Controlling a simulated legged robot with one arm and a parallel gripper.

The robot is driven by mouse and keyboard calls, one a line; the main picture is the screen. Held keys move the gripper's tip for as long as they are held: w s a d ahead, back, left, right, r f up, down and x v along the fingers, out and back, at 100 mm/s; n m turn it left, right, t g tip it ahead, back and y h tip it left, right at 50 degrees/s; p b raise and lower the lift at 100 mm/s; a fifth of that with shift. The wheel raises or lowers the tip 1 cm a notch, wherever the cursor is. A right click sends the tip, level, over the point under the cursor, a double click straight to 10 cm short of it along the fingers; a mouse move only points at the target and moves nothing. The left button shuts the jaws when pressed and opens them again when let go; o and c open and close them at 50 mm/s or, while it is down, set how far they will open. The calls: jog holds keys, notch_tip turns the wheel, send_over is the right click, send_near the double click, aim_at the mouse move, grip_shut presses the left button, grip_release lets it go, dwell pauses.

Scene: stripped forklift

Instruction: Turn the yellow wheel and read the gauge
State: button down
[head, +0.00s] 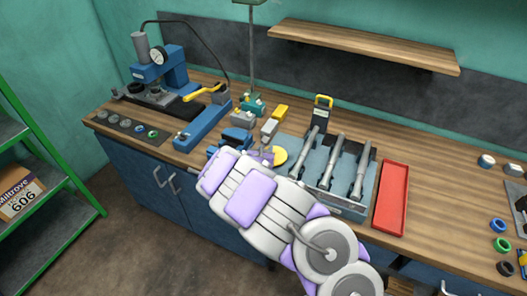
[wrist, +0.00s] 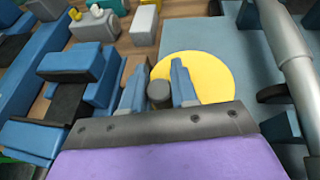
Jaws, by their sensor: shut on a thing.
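The yellow wheel (head: 280,157) is a flat disc at the left end of the blue-grey tray on the workbench. It fills the middle of the wrist view (wrist: 213,72), where a dark grey round knob (wrist: 160,93) shows at its left edge. My gripper (wrist: 158,85) has its two blue-grey fingers on either side of this knob and is shut on it. In the head view my gripper (head: 265,157) reaches the wheel's left side, its tips partly hidden by my arm. A round white-faced gauge (head: 158,56) is on the blue press at the back left; its reading is too small to tell.
The blue-grey tray (head: 345,208) holds several metal cylinders, right of the wheel. A red tray (head: 392,198) lies beside it. Blue vise-like parts (head: 202,128) crowd the left. A wooden shelf (head: 365,45) overhangs the back. A green rack (head: 50,150) stands left.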

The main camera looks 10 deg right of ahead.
jog(key=shift+d, duration=0.25)
jog(key=c, duration=1.3)
grip_release()
jog(key=o, duration=0.4)
jog(key=shift+d, duration=0.2)
jog(key=shift+c, duration=0.2)
jog(key=shift+a, duration=0.1)
jog(key=shift+s+a+r, duration=0.15)
jog(key=shift+s+a, duration=0.15)
jog(key=shift+a, duration=0.05)
jog(key=p+v, duration=0.2)
jog(key=v, duration=1.4)
jog(key=shift+s+p, duration=0.25)
jog(key=shift+p, duration=0.15)
